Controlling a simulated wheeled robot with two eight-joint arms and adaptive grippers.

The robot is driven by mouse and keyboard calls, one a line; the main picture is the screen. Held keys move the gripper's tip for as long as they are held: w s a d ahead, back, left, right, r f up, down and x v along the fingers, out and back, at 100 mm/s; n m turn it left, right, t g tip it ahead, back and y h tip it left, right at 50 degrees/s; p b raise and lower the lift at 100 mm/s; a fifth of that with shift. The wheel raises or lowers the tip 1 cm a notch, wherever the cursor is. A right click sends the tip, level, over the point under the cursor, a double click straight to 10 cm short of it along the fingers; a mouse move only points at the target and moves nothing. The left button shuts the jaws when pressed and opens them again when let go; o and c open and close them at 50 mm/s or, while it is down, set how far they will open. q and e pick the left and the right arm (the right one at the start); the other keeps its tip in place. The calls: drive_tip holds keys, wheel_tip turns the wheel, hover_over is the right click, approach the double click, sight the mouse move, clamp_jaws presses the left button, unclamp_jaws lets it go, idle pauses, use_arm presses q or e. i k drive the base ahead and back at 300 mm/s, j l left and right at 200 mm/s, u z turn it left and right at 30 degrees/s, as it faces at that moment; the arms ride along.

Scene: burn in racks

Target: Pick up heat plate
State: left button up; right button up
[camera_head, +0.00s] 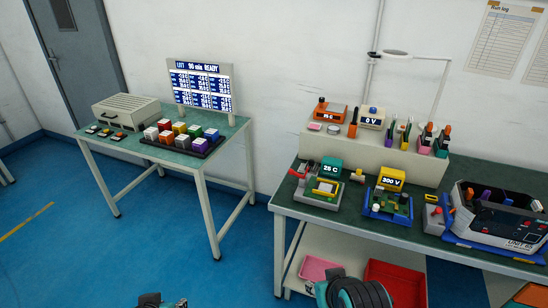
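An orange-topped device with an "85 C"-like display (330,112) stands at the left end of the raised beige shelf on the right bench. It looks like the heat plate, but its label is too small to be sure. A green block marked "25 C" (331,167) sits lower on the bench, behind a small grey fixture (321,190). Parts of my arms show at the bottom edge, well short of these devices. I cannot make out fingertips of either gripper.
The right bench (290,200) also holds a yellow "300 V" block (391,178), a blue fixture (388,206) and a large rack unit (497,219). A pink tray (318,267) and a red bin (395,285) lie below. The left table (187,160) bears coloured blocks. Blue floor between is clear.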

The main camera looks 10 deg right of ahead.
sight(314, 170)
drive_tip(key=i+j+z, duration=0.1)
drive_tip(key=i+j, duration=0.15)
drive_tip(key=i, duration=0.25)
drive_tip(key=i+j+z, duration=0.1)
drive_tip(key=i+j, duration=0.2)
drive_tip(key=i, duration=0.15)
drive_tip(key=i+j+z, duration=0.15)
drive_tip(key=z, duration=0.3)
drive_tip(key=i+j+z, duration=0.2)
drive_tip(key=z, duration=0.2)
drive_tip(key=i+j+z, duration=0.15)
drive_tip(key=z, duration=0.3)
drive_tip(key=j+z, duration=0.45)
drive_tip(key=i+j+z, duration=0.1)
drive_tip(key=j+z, duration=0.15)
drive_tip(key=i+j+z, duration=0.1)
drive_tip(key=j+z, duration=0.45)
drive_tip(key=j, duration=0.2)
drive_tip(key=i, duration=0.05)
